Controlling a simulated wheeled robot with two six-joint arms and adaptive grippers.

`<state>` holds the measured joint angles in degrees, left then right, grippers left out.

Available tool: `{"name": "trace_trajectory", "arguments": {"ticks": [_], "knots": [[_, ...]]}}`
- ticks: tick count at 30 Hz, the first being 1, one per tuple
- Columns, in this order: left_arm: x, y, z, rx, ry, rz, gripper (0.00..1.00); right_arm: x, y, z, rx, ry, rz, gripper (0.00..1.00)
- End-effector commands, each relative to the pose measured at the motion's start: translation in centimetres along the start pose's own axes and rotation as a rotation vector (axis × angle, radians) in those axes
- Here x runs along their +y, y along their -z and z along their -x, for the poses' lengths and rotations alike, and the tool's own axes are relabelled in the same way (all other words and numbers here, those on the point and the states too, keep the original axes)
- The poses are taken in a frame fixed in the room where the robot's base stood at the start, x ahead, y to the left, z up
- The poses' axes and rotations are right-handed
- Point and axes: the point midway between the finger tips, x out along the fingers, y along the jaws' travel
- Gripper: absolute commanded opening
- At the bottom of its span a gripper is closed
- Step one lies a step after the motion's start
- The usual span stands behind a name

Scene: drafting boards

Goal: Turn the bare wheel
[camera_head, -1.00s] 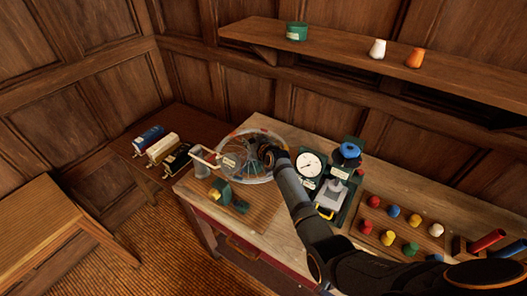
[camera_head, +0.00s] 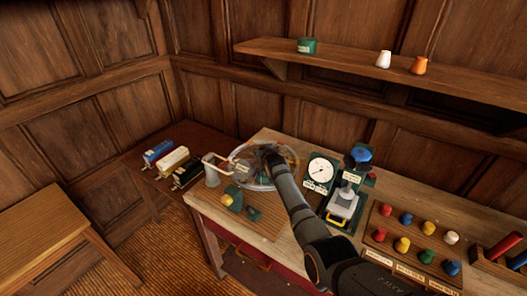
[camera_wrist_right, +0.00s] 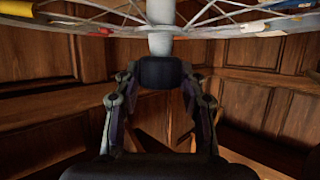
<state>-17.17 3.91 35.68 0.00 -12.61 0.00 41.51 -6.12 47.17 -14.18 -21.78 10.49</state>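The bare spoked wheel (camera_head: 251,156) lies roughly flat over the left part of the workbench, with coloured bits on its rim. My right gripper (camera_head: 267,154) is over its middle and hides the hub in the head view. In the right wrist view, the wheel's spokes and rim (camera_wrist_right: 245,27) cross the top, and a pale post runs down to a dark hub end (camera_wrist_right: 160,72). The fingers of my right gripper (camera_wrist_right: 160,80) stand on both sides of this dark end and appear to touch it. My left gripper is not in view.
Close by on the bench are a white dial gauge (camera_head: 320,171), a press with a blue knob (camera_head: 360,154), a grey cup (camera_head: 211,176) and a green block (camera_head: 233,193). A board of coloured knobs (camera_head: 402,245) is at right. A shelf (camera_head: 350,63) runs above.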

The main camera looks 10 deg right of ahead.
Motion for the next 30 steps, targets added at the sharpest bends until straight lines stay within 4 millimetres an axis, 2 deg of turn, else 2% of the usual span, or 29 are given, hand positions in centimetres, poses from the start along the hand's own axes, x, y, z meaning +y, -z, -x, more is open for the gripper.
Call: {"name": "trace_trajectory", "arguments": {"ticks": [1, 3, 4, 13, 17, 23, 30], "knots": [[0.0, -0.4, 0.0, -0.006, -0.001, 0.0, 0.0, 0.0, 0.0, 0.0, 0.0, 0.0, 0.0, 0.5], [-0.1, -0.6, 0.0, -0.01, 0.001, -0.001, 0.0, 0.0, 0.0, 0.0, 0.0, 0.0, 0.001, 0.6], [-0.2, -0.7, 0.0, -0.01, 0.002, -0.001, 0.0, 0.0, 0.0, 0.0, 0.001, 0.0, 0.001, 0.61], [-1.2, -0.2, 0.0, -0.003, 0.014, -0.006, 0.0, 0.0, 0.1, 0.1, 0.002, 0.0, 0.001, 0.61], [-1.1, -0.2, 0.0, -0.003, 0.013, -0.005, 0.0, 0.0, 0.0, 0.8, 0.003, 0.0, -0.001, 0.61], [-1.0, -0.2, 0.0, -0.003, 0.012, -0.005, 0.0, 0.0, -0.1, 3.7, 0.003, 0.0, -0.001, 0.61], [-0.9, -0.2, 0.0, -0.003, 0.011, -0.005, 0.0, 0.0, -0.1, 8.3, 0.001, 0.001, -0.002, 0.61]]}}
